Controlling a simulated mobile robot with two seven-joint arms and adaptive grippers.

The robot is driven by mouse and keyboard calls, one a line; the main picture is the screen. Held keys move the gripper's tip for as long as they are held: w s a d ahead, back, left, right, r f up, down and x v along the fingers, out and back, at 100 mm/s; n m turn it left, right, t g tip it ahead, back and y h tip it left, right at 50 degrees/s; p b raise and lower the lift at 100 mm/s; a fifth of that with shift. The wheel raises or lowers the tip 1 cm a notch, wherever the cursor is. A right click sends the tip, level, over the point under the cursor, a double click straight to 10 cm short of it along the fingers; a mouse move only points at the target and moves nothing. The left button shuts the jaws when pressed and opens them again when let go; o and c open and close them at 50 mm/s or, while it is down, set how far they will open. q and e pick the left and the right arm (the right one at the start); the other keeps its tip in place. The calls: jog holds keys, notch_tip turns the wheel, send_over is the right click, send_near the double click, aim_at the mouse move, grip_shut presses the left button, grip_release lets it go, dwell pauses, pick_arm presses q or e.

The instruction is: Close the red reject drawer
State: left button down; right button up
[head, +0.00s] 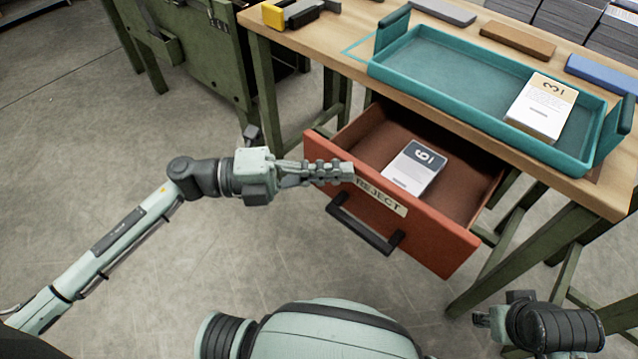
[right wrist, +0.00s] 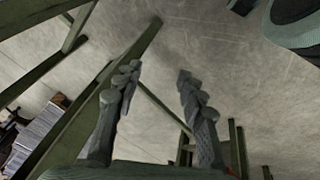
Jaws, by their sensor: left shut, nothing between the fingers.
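The red reject drawer (head: 440,237) is pulled out from under the wooden table in the head view. Its front carries a REJECT label (head: 381,195) and a dark handle (head: 362,226). A card stack marked 9 or 6 (head: 414,167) lies inside. My left gripper (head: 350,172) is shut and empty, its fingertips at the drawer front's upper left part, by the label; I cannot tell whether they touch. My right gripper (right wrist: 157,80) is open and empty in the right wrist view, over bare floor. In the head view it is low at the right, partly seen.
The wooden table (head: 335,45) bears a teal tray (head: 390,73) with a card stack marked 3 (head: 542,107). A yellow and black tool (head: 290,12) lies at its left corner. Green table legs (head: 515,250) stand right of the drawer. Floor is free at left.

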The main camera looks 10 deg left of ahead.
pick_arm(q)
jog(key=w+d+b, duration=0.1)
jog(key=w+d, duration=0.5)
jog(key=w, duration=0.5)
jog(key=shift+w+d, duration=0.2)
jog(key=shift+d, duration=0.1)
pick_arm(e)
jog(key=v, duration=0.3)
jog(key=shift+s+d+r, duration=0.1)
jog(key=shift+s+d, duration=0.1)
jog(key=shift+d, duration=0.15)
pick_arm(q)
jog(key=shift+a, duration=0.1)
